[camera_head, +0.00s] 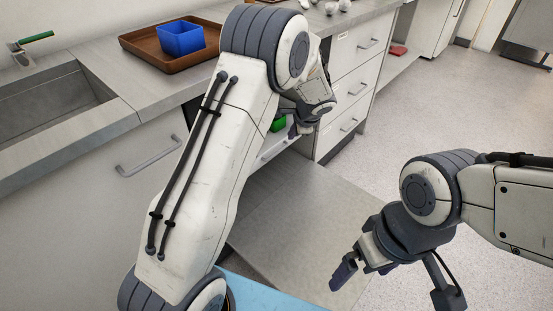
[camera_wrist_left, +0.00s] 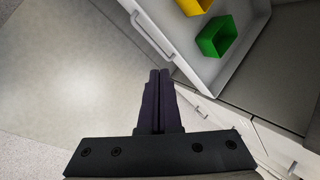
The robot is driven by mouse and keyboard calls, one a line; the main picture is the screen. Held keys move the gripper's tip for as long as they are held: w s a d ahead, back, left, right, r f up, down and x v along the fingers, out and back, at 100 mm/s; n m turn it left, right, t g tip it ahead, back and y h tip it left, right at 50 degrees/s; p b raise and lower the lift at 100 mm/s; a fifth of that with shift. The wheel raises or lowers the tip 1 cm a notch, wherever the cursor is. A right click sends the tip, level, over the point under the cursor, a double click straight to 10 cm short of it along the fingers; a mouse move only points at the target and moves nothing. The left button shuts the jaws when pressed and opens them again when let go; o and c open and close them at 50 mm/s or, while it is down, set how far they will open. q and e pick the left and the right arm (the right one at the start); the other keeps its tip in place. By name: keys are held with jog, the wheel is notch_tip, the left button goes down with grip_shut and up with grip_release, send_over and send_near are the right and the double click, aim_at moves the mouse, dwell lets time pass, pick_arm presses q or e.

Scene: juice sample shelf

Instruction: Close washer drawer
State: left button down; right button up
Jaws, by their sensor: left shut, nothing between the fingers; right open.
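The washer drawer shows in the left wrist view as a white drawer front (camera_wrist_left: 165,40) with a grey bar handle (camera_wrist_left: 151,35). The drawer is pulled out and its inside is visible. A green box (camera_wrist_left: 216,37) and a yellow box (camera_wrist_left: 194,5) are inside it. In the head view my left arm hides most of the drawer. My left gripper (camera_head: 301,131) is shut and empty, and its fingertips (camera_wrist_left: 160,72) appear close to the drawer front, near one handle end. I cannot tell whether they touch. My right gripper (camera_head: 362,272) is open and empty, away from the drawer.
A brown tray (camera_head: 150,46) with a blue box (camera_head: 181,39) stands on the counter (camera_head: 100,62), beside a sink (camera_head: 45,105). A closed drawer stack (camera_head: 352,85) stands beyond my left arm. A light blue surface (camera_head: 262,292) is at the bottom. The floor at right is open.

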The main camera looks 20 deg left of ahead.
pick_arm(q)
jog(key=s+f+n+t+b, duration=0.2)
jog(key=s+n+b, duration=0.2)
jog(key=n+b, duration=0.4)
jog(key=shift+n+h, duration=0.4)
jog(key=shift+n, duration=0.1)
jog(key=shift+w+a+f, duration=1.05)
jog(key=shift+f, duration=0.25)
jog(key=shift+w+a+f, duration=1)
jog(key=shift+f, duration=0.25)
jog(key=shift+w+a+f, duration=1.05)
jog(key=shift+f, duration=0.25)
pick_arm(e)
notch_tip(320, 180, down, 10)
jog(key=shift+f, duration=0.1)
